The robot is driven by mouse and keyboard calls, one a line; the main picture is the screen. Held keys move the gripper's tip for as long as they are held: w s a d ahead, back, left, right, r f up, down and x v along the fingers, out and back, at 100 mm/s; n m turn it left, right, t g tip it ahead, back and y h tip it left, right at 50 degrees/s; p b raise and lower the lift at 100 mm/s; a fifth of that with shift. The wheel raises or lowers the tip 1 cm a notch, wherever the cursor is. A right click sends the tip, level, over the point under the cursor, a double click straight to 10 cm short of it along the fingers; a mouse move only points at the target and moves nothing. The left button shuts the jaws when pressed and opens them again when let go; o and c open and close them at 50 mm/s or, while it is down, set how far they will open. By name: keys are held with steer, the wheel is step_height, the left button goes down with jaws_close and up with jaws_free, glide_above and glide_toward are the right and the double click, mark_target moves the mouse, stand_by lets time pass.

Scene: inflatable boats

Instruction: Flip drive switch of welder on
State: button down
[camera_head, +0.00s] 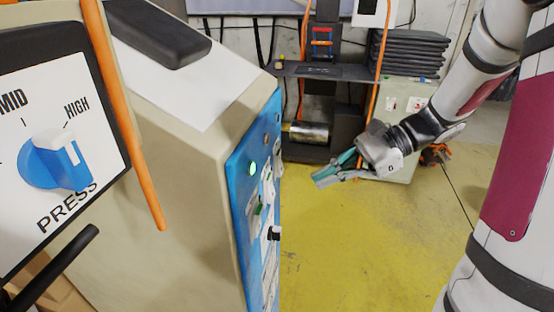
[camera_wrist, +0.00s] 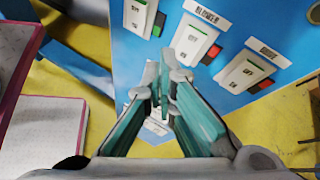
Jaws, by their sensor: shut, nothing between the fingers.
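The welder (camera_head: 175,160) is a large beige cabinet at the left and middle of the head view, with a blue control panel (camera_head: 238,180) on its right side. In the wrist view the blue panel (camera_wrist: 180,75) carries white switch plates: one at the top left (camera_wrist: 140,15), one in the middle (camera_wrist: 194,42) and one at the right (camera_wrist: 243,72).
A big blue PRESS knob (camera_head: 55,162) and an orange bar (camera_head: 125,115) are close at the left. A dark machine with a metal cylinder (camera_head: 306,132) stands behind my gripper. The yellow floor (camera_head: 370,240) right of the panel is clear.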

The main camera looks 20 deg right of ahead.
mark_target(283, 169)
steer(key=w+d+f+m+t+y, duration=0.1)
steer(key=w+d+f+m+t, duration=0.1)
steer(key=d, duration=0.3)
steer(key=w+d+f+m+t+y+b, duration=0.1)
steer(key=w+d+f+m+t, duration=0.2)
steer(key=w+d+m+t, duration=0.1)
steer(key=shift+d+f+m, duration=0.15)
steer(key=shift+d+m, duration=0.35)
steer(key=shift+d, duration=0.3)
steer(key=x, duration=1.4)
steer(key=shift+a+r, duration=0.15)
steer(key=shift+r, duration=0.1)
steer(key=shift+y+b, duration=0.3)
steer(key=shift+b, duration=0.05)
steer(key=shift+w+a+f+t+y, duration=0.2)
steer(key=shift+a+t+y, duration=0.1)
steer(key=shift+a, duration=0.1)
